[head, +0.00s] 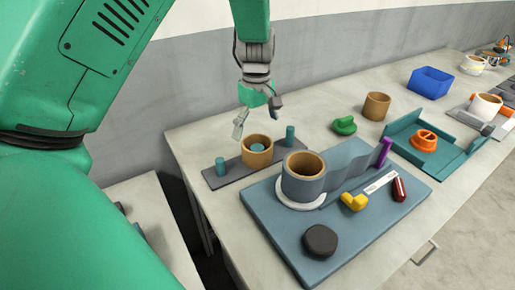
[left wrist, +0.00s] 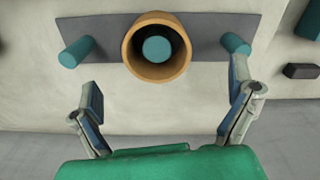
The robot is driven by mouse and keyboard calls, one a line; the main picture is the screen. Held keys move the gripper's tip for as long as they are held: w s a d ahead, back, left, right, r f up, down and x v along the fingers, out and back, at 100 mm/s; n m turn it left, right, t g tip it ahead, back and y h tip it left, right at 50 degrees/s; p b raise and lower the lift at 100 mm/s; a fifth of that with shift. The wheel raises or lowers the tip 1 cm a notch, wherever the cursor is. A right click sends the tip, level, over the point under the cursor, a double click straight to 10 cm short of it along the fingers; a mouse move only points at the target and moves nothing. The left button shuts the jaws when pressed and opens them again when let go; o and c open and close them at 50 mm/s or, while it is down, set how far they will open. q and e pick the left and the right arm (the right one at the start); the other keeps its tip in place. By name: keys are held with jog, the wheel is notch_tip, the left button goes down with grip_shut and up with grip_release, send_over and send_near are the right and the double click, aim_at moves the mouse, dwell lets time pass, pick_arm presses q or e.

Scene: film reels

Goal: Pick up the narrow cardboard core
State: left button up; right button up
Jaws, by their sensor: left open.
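A tan cardboard core (head: 257,157) stands upright around the middle teal peg of a dark grey peg plate (head: 222,180) at the table's left end. In the left wrist view the core (left wrist: 136,66) shows from above, with the peg inside it. Another tan core (head: 376,107) stands loose farther back; I cannot tell surely which is narrower. My left gripper (head: 257,118) is open and empty, just above and behind the core on the peg. In the left wrist view its fingers (left wrist: 166,98) are spread, with the core beyond them. My right gripper is not in view.
A blue-grey board (head: 345,235) in front holds a core wound with grey film (head: 303,183), a black puck (head: 320,241) and small yellow, purple and red parts. A green piece (head: 344,125), a teal tray (head: 405,130) and a blue bin (head: 431,80) stand rightward. Outer pegs (head: 291,134) flank the core.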

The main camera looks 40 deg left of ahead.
aim_at(257, 147)
pick_arm(q)
jog(key=f, duration=0.4)
jog(key=shift+w+d+f, duration=0.2)
jog(key=shift+w+d, duration=0.05)
jog(key=shift+w, duration=0.15)
jog(key=f, duration=0.2)
jog(key=a+f, duration=0.1)
jog(key=f, duration=0.2)
jog(key=shift+s+b, duration=0.15)
jog(key=shift+b, duration=0.15)
jog(key=shift+f, duration=0.3)
jog(key=shift+d+r, duration=0.1)
jog(key=shift+d, duration=0.35)
jog(key=shift+c, duration=0.5)
jog(key=c, duration=0.9)
jog(key=shift+a, duration=0.35)
